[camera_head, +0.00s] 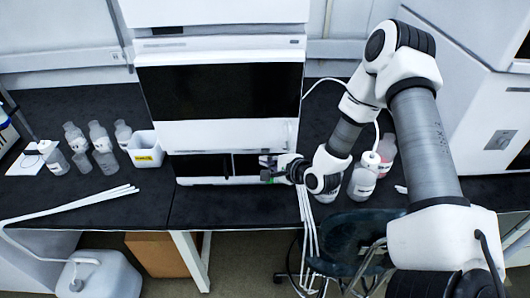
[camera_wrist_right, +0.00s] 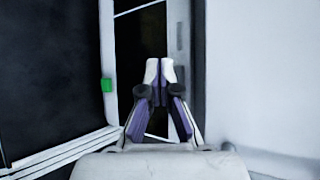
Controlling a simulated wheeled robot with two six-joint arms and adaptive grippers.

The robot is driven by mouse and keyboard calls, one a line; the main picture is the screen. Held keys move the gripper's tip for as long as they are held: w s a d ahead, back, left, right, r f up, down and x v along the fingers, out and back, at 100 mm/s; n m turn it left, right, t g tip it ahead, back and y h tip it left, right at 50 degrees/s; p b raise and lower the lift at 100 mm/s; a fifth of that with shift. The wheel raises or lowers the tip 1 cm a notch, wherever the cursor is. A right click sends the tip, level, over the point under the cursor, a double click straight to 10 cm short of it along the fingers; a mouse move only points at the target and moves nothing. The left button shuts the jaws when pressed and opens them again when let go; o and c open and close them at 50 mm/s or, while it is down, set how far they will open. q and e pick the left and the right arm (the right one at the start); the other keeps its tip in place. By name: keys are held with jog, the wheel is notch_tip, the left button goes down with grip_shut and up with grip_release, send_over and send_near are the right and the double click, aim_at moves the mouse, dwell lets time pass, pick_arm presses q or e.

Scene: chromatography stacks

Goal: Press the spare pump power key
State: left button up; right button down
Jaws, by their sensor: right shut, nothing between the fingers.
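The white chromatography stack (camera_head: 220,133) stands on the black bench in the head view, with dark front panels. The low unit (camera_head: 194,181) at its bottom has a dark front in two parts. My right gripper (camera_head: 266,170) is at the right part of that front and hides some of it. In the wrist view the right gripper (camera_wrist_right: 161,66) is shut and empty, its tips close together before a dark panel. My left gripper is out of view.
Several bottles (camera_head: 102,137) and a white tub with a yellow label (camera_head: 145,150) stand left of the stack. White tubes (camera_head: 85,200) lie along the front edge. More bottles (camera_head: 362,180) stand right, behind a dark chair (camera_head: 350,240).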

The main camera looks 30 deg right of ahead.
dwell(0.4)
jog(key=shift+w+d+r, duration=0.1)
jog(key=shift+w+d, duration=0.1)
jog(key=shift+w, duration=0.15)
